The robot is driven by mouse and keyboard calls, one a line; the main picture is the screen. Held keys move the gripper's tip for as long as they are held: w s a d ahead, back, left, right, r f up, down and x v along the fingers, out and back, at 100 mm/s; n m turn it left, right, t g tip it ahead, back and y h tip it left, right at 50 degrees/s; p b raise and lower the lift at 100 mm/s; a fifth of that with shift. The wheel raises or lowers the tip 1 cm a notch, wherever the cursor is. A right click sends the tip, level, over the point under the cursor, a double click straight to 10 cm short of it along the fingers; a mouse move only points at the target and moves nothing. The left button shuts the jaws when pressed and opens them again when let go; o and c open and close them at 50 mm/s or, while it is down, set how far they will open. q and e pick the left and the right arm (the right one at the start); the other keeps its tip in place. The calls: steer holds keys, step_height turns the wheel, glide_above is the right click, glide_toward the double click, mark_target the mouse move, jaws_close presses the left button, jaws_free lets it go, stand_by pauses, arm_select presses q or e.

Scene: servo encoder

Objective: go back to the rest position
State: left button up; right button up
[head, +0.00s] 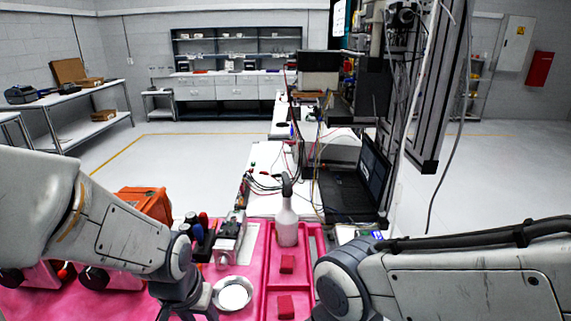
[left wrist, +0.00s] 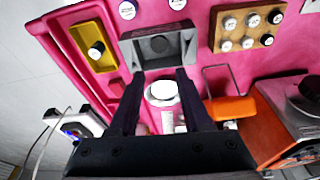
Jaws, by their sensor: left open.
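My left arm comes in from the left, and its dark gripper (head: 188,308) shows at the bottom edge of the head view, left of a round white dish (head: 233,294). In the left wrist view the two fingers of this gripper (left wrist: 160,76) stand apart with nothing held between them. A grey block with a round opening (left wrist: 160,46) lies beyond the fingertips, and a white round thing (left wrist: 162,92) shows between the fingers. My right arm comes in from the right; its gripper is out of the picture.
A pink work surface (head: 90,305) holds a spray bottle (head: 287,222), a metal servo unit (head: 229,241) and two red blocks (head: 287,264) in a pink tray. An orange case (head: 145,203) sits behind my left arm. A laptop (head: 372,172) and cables stand further back.

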arm_select(q)
steer(key=s+d+r+m+g, duration=0.1)
steer(key=s+d+r+m, duration=0.1)
steer(key=s+d, duration=0.3)
steer(key=s+d+r+m+g, duration=0.1)
steer(key=s+d+r+m, duration=0.2)
steer(key=s+d, duration=0.3)
steer(key=shift+s+m+h, duration=0.4)
steer(key=shift+s+m, duration=0.3)
steer(key=shift+s, duration=0.15)
